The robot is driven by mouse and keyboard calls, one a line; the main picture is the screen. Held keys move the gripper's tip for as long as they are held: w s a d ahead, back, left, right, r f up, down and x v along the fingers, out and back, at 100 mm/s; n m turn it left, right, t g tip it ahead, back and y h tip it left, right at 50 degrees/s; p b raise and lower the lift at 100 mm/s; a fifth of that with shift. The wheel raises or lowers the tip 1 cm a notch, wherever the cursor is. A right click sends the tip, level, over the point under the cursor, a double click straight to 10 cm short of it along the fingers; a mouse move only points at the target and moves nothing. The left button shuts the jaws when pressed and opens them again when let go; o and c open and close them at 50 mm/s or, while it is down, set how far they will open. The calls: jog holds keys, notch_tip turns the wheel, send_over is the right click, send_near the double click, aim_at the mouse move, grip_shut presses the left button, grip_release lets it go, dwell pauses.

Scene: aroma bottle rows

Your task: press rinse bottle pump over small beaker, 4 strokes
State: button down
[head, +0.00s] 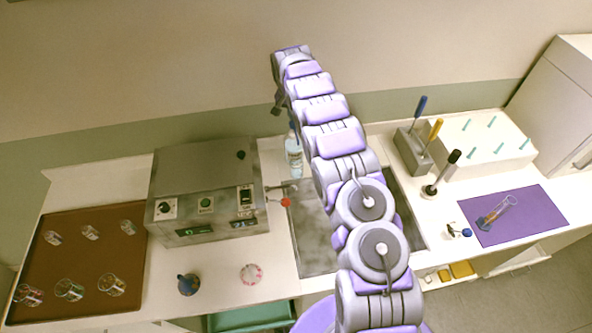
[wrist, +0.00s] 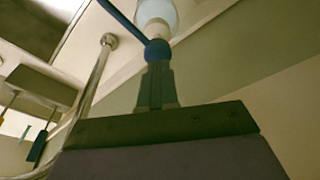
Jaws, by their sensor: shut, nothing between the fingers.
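The rinse bottle (head: 293,155), clear with a pale label, stands upright at the back, left of my arm and behind the sink. In the wrist view its blue pump head (wrist: 157,50) and thin blue spout (wrist: 122,18) are close ahead, with the pale bottle body (wrist: 157,14) beyond. My gripper (wrist: 156,88) is shut and empty, its tips close to the pump head; I cannot tell if they touch. In the head view my gripper (head: 277,108) is small, above the bottle. A small pink-rimmed glass vessel (head: 250,273) stands on the front counter; I cannot tell if it is the small beaker.
A grey machine (head: 205,195) stands left of the sink (head: 312,245). A brown tray (head: 85,225) with several beakers is at far left. A dark blue-topped flask (head: 188,284) is in front. The faucet (wrist: 100,70) rises beside the bottle. A tool block (head: 411,150) and purple mat (head: 530,212) are right.

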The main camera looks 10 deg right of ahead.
notch_tip(320, 180, up, 6)
jog(key=p, duration=0.1)
dwell(0.5)
dwell(0.4)
jog(key=s+d+r+n+g+b, duration=0.1)
jog(key=s+r+b, duration=0.3)
jog(key=s, duration=1)
jog(key=s+d+r+n+g+b, duration=0.15)
jog(key=s+r+b, duration=0.3)
jog(key=s, duration=0.85)
jog(key=s+f+n+b, duration=0.1)
jog(key=s+f+b, duration=0.1)
jog(key=s, duration=0.9)
jog(key=s+a+f+n+g+b, duration=0.1)
jog(key=s+f, duration=0.3)
jog(key=s, duration=0.7)
jog(key=s+a+f+n+y+b, duration=0.1)
jog(key=s+f+b, duration=0.2)
jog(key=s, duration=0.8)
jog(key=shift+s+a, duration=0.25)
jog(key=shift+s, duration=0.05)
